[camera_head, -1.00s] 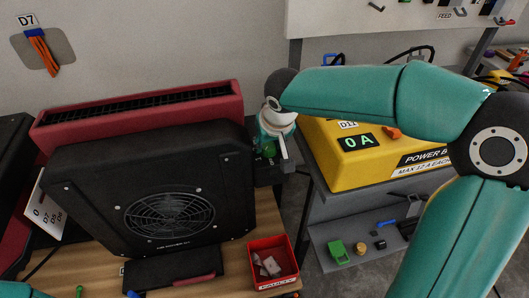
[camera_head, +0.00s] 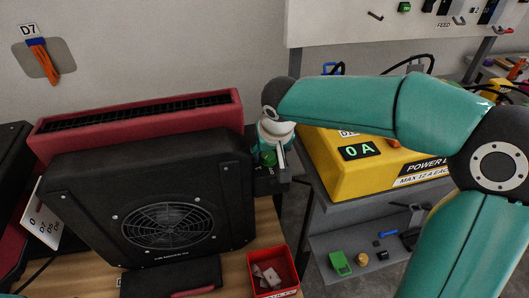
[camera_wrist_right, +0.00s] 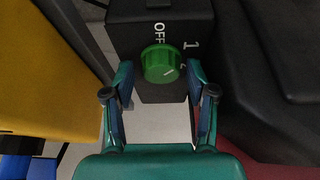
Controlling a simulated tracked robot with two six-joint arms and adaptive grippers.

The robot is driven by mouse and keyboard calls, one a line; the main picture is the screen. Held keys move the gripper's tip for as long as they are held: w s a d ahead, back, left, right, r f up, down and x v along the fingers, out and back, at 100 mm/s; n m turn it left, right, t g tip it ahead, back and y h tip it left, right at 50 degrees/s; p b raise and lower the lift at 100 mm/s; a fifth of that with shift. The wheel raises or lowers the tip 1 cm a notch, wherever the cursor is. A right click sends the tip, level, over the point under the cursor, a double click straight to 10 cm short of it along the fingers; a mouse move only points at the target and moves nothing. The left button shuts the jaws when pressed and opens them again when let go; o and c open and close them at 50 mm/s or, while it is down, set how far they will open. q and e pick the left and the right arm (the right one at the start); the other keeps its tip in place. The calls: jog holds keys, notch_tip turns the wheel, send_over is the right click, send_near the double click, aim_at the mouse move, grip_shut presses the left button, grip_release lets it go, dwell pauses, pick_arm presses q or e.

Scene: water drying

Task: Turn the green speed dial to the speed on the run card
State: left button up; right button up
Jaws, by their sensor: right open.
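The green speed dial (camera_wrist_right: 161,64) sits on a black control box (camera_wrist_right: 160,18) in the right wrist view. White marks "OFF", "1" and part of another figure show beside it. In the head view the dial (camera_head: 269,158) shows partly under my right gripper (camera_head: 274,150). The run card (camera_head: 44,212) may be the white card at left, cut by the machine; its text is partly hidden.
The black fan unit (camera_head: 150,190) stands left of the control box, before a red unit (camera_head: 140,115). A yellow power box (camera_head: 335,175) reading "0 A" stands right. A red bin (camera_head: 262,262) with pale pieces is in front.

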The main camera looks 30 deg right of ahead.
jog(key=shift+a, duration=0.1)
jog(key=shift+s+r, duration=0.1)
jog(key=shift+r, duration=0.4)
jog(key=v, duration=0.7)
jog(key=shift+s+f, duration=0.1)
